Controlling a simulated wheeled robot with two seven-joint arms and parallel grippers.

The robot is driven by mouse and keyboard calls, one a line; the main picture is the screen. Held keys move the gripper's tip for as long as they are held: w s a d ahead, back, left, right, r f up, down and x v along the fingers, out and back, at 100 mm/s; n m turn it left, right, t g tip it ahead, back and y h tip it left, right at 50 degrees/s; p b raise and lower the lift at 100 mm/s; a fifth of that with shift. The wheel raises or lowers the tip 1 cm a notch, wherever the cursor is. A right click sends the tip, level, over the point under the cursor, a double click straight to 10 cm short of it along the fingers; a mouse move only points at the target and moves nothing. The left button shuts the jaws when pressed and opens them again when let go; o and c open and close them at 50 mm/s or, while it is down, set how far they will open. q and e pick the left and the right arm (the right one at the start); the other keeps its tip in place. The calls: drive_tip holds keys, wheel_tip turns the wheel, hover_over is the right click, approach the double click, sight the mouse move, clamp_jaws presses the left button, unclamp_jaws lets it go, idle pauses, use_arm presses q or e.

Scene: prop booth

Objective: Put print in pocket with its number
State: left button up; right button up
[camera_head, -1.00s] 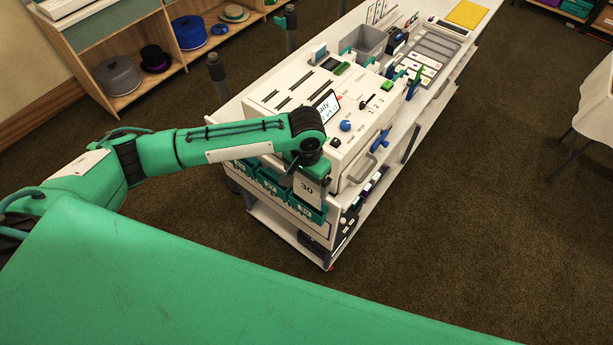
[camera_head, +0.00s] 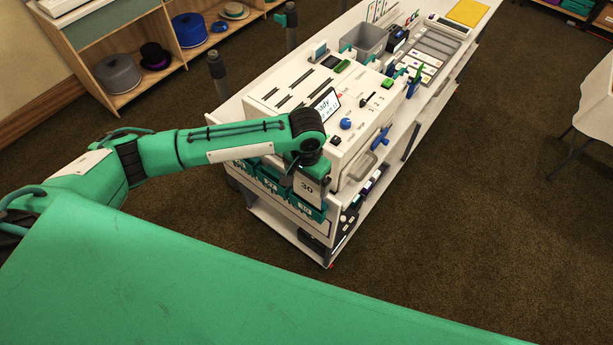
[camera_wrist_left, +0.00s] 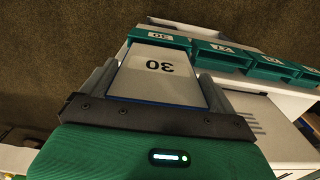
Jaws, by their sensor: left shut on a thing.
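My left gripper (camera_head: 307,164) is shut on a pale print (camera_head: 308,186) marked 30, above the near end of the cart. In the left wrist view the print (camera_wrist_left: 160,68) lies between the two dark fingers, its number upside down. Green pockets (camera_head: 270,186) hang in a row on the cart's end. In the wrist view, the pocket labelled 30 (camera_wrist_left: 159,37) is just beyond the print's far edge, with pockets (camera_wrist_left: 222,49) of other numbers to its right. I cannot tell whether the print's edge is inside the pocket. My right gripper is not in view.
A white machine (camera_head: 285,98) with a screen, slots and knobs stands on the cart behind the pockets. A grey bin (camera_head: 363,41) and tray stand farther back. A wooden shelf (camera_head: 130,84) with hats is at left.

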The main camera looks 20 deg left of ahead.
use_arm(q)
drive_tip(key=shift+f, duration=1.25)
drive_tip(key=shift+f+b, duration=0.6)
drive_tip(key=shift+f, duration=1.2)
drive_tip(key=o, duration=0.4)
drive_tip(key=shift+c, duration=0.2)
wheel_tip(320, 180, up, 14)
drive_tip(key=b, duration=0.3)
hover_over(306, 191)
drive_tip(key=shift+s+d, duration=0.1)
drive_tip(key=shift+s, duration=0.1)
